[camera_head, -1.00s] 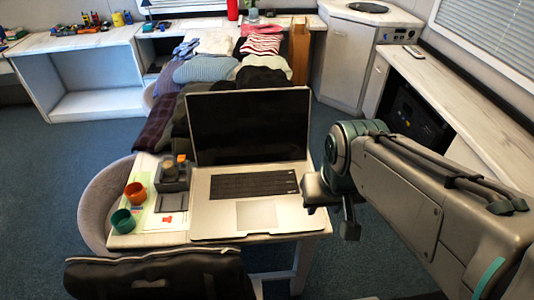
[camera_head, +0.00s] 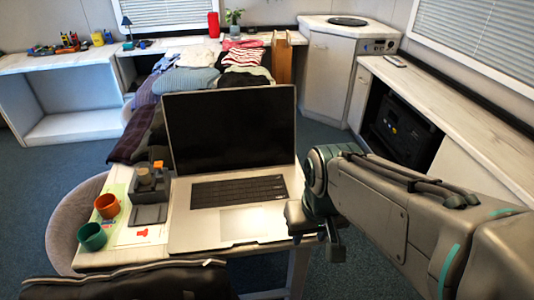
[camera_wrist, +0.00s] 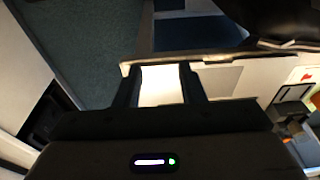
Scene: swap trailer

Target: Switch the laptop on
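The silver laptop (camera_head: 183,223) stands open on the white table, its screen (camera_head: 230,130) black and its dark keyboard (camera_head: 238,190) facing me. My gripper (camera_head: 298,222) is at the laptop's right edge, by the front right part of its base. In the wrist view my gripper (camera_wrist: 161,84) shows two dark fingers apart, with a bright surface between them and nothing held. I cannot tell whether the fingers touch the laptop. The power button cannot be made out.
An orange cup (camera_head: 107,206), a green cup (camera_head: 92,236) and a grey holder (camera_head: 150,190) stand left of the laptop. Folded clothes (camera_head: 190,78) lie behind it. A black bag (camera_head: 120,283) is in front. A white counter (camera_head: 440,100) runs along the right.

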